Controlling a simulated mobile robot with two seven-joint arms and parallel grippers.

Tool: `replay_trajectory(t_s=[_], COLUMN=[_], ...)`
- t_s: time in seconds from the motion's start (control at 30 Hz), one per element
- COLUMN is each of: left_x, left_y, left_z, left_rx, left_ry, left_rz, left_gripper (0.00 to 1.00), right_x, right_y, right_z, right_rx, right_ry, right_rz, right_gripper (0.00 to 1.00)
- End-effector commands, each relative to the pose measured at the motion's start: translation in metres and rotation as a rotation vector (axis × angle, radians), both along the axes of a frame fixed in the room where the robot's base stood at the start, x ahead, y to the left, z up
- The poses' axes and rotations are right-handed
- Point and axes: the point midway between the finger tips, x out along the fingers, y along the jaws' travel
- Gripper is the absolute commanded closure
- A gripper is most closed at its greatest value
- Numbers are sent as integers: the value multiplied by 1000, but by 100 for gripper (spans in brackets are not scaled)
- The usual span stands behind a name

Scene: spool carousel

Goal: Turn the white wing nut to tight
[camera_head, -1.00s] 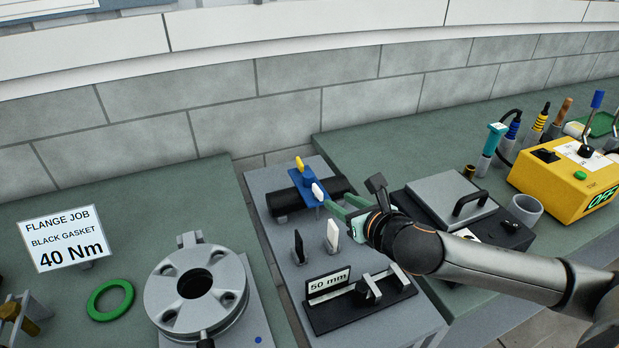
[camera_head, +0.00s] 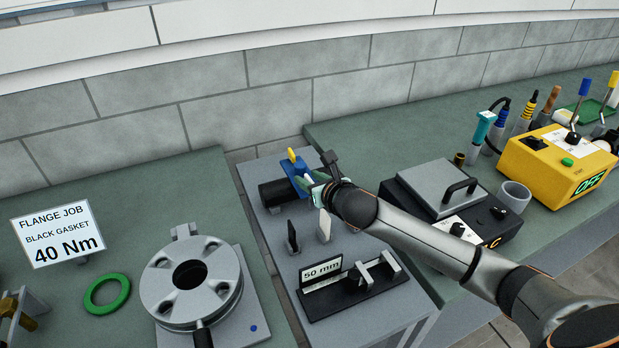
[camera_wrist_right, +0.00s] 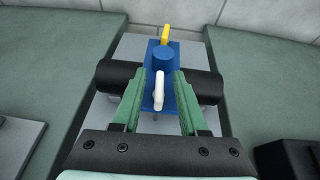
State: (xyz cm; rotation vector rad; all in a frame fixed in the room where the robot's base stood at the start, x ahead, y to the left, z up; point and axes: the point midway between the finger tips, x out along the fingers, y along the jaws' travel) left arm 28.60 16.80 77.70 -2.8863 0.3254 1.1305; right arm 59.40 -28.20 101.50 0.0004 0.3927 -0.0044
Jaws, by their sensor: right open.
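The white wing nut (camera_wrist_right: 159,90) stands upright on the near end of a blue clamp plate (camera_wrist_right: 163,60) in the right wrist view. A yellow wing nut (camera_wrist_right: 165,33) is at the far end; it also shows in the head view (camera_head: 292,155). The blue clamp (camera_head: 294,167) lies across a black cylinder (camera_wrist_right: 205,86). My right gripper (camera_wrist_right: 157,88) is open, with one green finger on each side of the white nut and visible gaps. My left gripper is not in view.
On the same grey stand (camera_head: 262,218) are a black upright piece (camera_head: 292,236), a white one (camera_head: 324,226) and a "50 mm" gauge (camera_head: 350,287). A lidded black box (camera_head: 450,195) stands to the right. A flange (camera_head: 191,283) is at left.

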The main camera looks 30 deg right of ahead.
Motion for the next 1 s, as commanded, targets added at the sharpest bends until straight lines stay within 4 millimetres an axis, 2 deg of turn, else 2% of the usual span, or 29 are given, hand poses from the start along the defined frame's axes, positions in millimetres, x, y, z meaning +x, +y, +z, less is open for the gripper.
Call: replay_trajectory(t_s=[0.3, 0.67, 1.0], left_x=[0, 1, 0], left_y=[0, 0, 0], left_z=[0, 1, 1], left_rx=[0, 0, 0], left_ry=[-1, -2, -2], left_rz=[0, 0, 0], left_gripper=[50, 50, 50], right_x=[1, 1, 1], right_y=[0, 0, 0], right_z=[-1, -1, -1], right_rx=[0, 0, 0], right_ry=[0, 0, 0], right_rz=[0, 0, -1], right_gripper=[59, 99, 100])
